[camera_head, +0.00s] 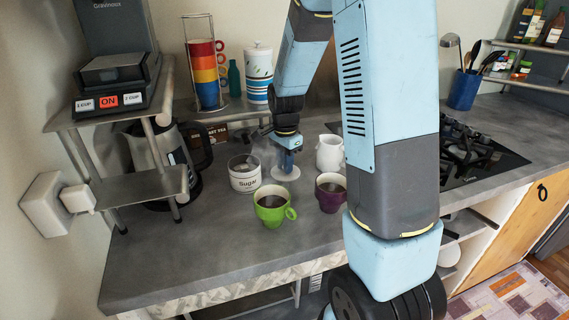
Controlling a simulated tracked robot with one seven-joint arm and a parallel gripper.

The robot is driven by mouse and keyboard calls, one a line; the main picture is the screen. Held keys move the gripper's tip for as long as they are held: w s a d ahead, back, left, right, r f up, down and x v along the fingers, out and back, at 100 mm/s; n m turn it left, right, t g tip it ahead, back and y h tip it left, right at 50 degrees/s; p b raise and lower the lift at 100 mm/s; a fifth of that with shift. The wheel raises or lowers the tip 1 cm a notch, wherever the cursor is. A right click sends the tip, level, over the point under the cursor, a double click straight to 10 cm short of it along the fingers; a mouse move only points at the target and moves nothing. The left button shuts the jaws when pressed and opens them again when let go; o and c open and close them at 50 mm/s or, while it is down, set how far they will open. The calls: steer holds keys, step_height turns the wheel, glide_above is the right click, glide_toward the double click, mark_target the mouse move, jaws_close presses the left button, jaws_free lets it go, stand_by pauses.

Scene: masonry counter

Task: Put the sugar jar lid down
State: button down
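The sugar jar (245,180) is a clear jar labelled "Sugar", standing upright on the counter with its top uncovered. The sugar jar lid (293,175) is a pale round disc just right of the jar, flat and at or very near the counter surface; I cannot tell whether it touches. My gripper (287,166) points straight down over the middle of the lid. Its fingers look close together at the lid's centre and appear shut on its knob, which they hide.
A green mug (270,217) and a purple mug (331,204) of dark drink stand in front of the lid. A white jug (330,154) is close on its right. A kettle (150,150) and shelf (145,187) are left. The front left counter (185,245) is clear.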

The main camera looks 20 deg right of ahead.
steer(key=shift+f, duration=0.1)
steer(key=c, duration=1)
jaws_free()
step_height(320, 180, up, 11)
steer(key=shift+s+a+r+n+t, duration=0.1)
steer(key=shift+s+r+n+t, duration=0.85)
steer(key=shift+s+r+n, duration=2.15)
steer(key=shift+s+r+n+t, duration=0.9)
steer(key=shift+s+r+n, duration=0.4)
steer(key=shift+s, duration=3.6)
steer(key=shift+s+a+r+n+t, duration=0.1)
steer(key=shift+s+r+n+t, duration=0.85)
steer(key=shift+s+r+n, duration=2.15)
steer(key=shift+s+f+m, duration=0.8)
steer(key=shift+s+f, duration=0.1)
steer(key=shift+f, duration=0.15)
